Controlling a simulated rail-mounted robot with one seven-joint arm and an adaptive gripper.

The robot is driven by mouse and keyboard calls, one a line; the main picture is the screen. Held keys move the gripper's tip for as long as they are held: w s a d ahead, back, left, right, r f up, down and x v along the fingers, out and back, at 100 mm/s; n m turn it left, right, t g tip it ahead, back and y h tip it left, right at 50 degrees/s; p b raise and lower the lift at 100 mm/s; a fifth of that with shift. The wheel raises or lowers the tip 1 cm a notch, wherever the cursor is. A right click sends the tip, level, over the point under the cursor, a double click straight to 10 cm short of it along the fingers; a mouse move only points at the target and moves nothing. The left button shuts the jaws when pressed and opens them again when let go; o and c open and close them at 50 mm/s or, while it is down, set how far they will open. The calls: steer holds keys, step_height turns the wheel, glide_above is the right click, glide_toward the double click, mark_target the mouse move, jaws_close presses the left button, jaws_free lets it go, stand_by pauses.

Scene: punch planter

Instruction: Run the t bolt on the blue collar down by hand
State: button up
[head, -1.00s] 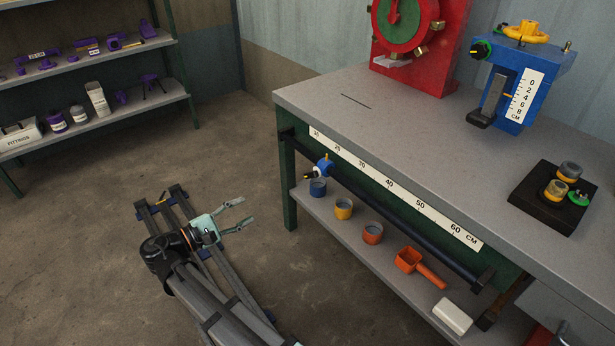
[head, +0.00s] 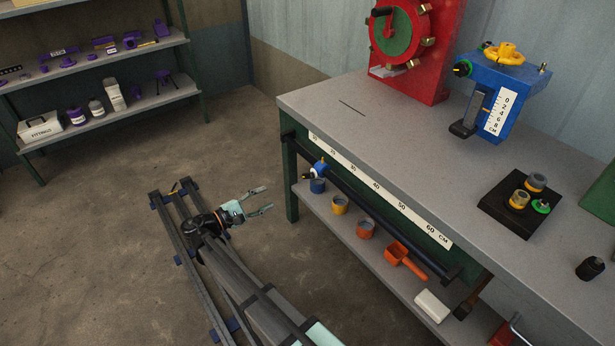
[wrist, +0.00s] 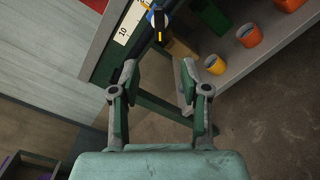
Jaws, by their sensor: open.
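The blue collar (head: 318,169) sits on the dark horizontal bar along the front of the bench, near the bar's left end. In the wrist view the collar (wrist: 156,18) shows at the top, with a black T-shaped handle (wrist: 160,28) on it and a yellow piece beside it. In the head view the bolt is too small to make out clearly. My gripper (head: 269,198) is open and empty, to the left of the collar and apart from it. In the wrist view its spread fingers (wrist: 157,76) point toward the collar, which lies beyond the tips.
The bench (head: 330,98) carries a scale strip (head: 375,186) above the bar. A lower shelf (head: 350,238) holds blue, yellow and orange cups and an orange scoop (head: 403,258). A bench leg (head: 290,180) stands near my gripper.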

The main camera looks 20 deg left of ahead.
mark_target(306, 177)
steer(key=b+x, duration=0.1)
steer(key=x, duration=1.6)
jaws_close()
